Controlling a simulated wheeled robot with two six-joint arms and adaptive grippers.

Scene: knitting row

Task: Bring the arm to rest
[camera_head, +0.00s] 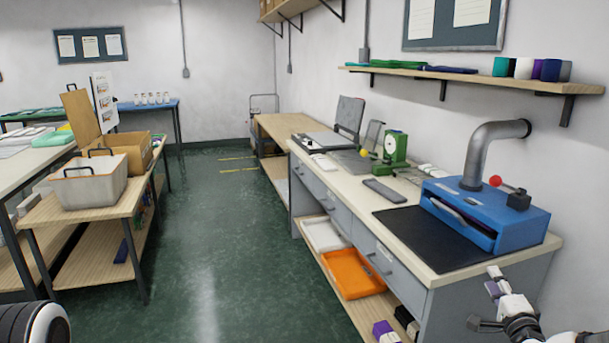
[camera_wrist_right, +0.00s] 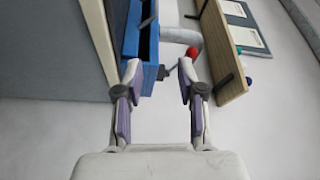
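My right gripper (camera_head: 492,306) is at the lower right of the head view, in front of the workbench's near right corner. In the right wrist view my right gripper (camera_wrist_right: 158,85) has its two fingers spread apart, with nothing between them. The blue machine (camera_wrist_right: 130,32) and its red knob (camera_wrist_right: 192,52) show beyond the fingers, apart from them. Only a rounded black and white part of my left arm (camera_head: 35,322) shows at the lower left of the head view. My left gripper is not seen.
The workbench (camera_head: 440,255) carries the blue machine (camera_head: 485,212), a black mat (camera_head: 430,238) and a green device (camera_head: 396,148). An orange tray (camera_head: 354,274) sits on the shelf below. A grey bin (camera_head: 88,190) stands on the left table. The floor (camera_head: 215,235) between is clear.

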